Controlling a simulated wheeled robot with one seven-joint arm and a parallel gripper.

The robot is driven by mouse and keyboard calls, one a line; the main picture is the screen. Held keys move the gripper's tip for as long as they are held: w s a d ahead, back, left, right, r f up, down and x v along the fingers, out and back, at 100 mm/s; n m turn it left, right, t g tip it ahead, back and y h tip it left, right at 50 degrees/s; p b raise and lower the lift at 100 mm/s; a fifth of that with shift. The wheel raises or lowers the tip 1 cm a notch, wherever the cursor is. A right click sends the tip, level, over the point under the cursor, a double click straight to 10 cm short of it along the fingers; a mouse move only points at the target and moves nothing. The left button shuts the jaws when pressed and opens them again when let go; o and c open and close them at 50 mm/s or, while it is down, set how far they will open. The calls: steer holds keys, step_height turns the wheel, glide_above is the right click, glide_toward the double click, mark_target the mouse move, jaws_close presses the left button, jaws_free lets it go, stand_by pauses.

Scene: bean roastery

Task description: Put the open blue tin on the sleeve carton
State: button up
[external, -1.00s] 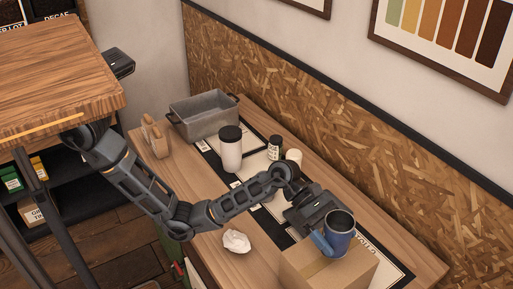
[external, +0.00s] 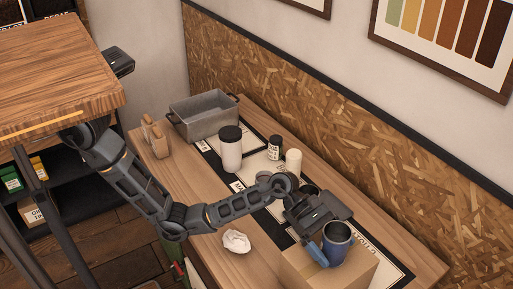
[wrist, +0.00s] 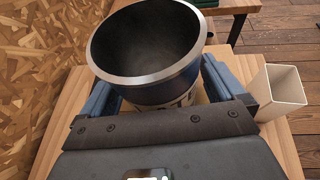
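The open blue tin (external: 338,240) is upright between the fingers of my gripper (external: 322,246) at the right end of the table. In the wrist view the tin (wrist: 147,50) shows its dark inside and pale metal rim, with a blue finger at each side; my gripper (wrist: 157,92) is closed around it. The sleeve carton (external: 310,272), a brown cardboard box, is directly below the tin in the external view. The tin's base appears at or just above the carton's top; I cannot tell whether they touch.
A crumpled paper (external: 236,241) lies left of the carton. A white canister with a dark lid (external: 231,152), a small dark jar (external: 274,149) and a cream cylinder (external: 293,162) stand farther back. A grey metal tub (external: 203,117) is at the far end. The board wall runs behind.

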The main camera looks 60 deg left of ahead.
steer(key=shift+o, duration=0.2)
steer(key=shift+a+r, duration=0.1)
steer(key=shift+r, duration=0.05)
steer(key=v, duration=1.1)
steer(key=shift+a, duration=0.4)
